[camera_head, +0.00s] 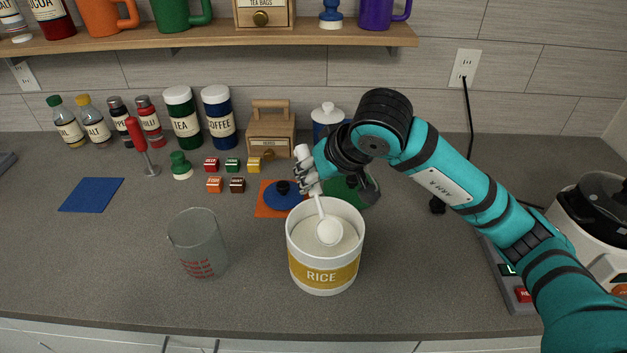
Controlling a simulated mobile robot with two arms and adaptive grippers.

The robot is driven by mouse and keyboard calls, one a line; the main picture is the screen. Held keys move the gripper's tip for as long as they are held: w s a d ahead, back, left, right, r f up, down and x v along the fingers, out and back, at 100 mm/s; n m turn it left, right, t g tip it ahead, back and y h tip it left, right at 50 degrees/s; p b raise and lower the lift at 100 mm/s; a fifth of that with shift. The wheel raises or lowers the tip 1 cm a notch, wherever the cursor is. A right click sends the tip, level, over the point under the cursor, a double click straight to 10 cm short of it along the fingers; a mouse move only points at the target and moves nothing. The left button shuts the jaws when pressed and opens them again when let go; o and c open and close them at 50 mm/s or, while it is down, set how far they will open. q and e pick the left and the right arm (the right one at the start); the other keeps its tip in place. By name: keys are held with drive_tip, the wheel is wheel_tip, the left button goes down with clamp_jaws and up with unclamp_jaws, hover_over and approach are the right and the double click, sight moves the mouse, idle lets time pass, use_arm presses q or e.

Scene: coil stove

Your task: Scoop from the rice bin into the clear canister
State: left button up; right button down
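The white rice bin (323,276) stands open on the counter, with a gold RICE label and pale rice inside. My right gripper (310,178) is shut on the handle of a white scoop (329,231). The scoop's bowl is inside the bin's mouth, at or just above the rice, and looks filled with white. The clear canister (198,244) with red markings stands to the left of the bin, apart from it, and looks empty. My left gripper is not in view.
A blue lid (283,196) on an orange mat (268,207) and a green lid (349,191) lie behind the bin. Small labelled blocks, jars and a red-handled tool (138,135) stand farther back. Counter between canister and bin is clear.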

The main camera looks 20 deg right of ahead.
sight(304, 156)
drive_tip(key=shift+w+r+p, duration=0.15)
drive_tip(key=shift+r+p, duration=0.2)
drive_tip(key=shift+r, duration=0.55)
drive_tip(key=shift+w+r+p, duration=0.1)
drive_tip(key=shift+r+p, duration=0.25)
drive_tip(key=shift+r, duration=0.7)
drive_tip(key=w+g+p, duration=0.1)
drive_tip(key=p, duration=0.1)
drive_tip(key=g+p, duration=0.2)
drive_tip(key=p, duration=0.1)
drive_tip(key=shift+w+a, duration=0.1)
drive_tip(key=shift+w, duration=0.3)
drive_tip(key=shift+w+r+g+h+p, duration=0.3)
drive_tip(key=shift+r+g+p, duration=0.15)
drive_tip(key=shift+g+p, duration=0.55)
drive_tip(key=shift+m, duration=0.3)
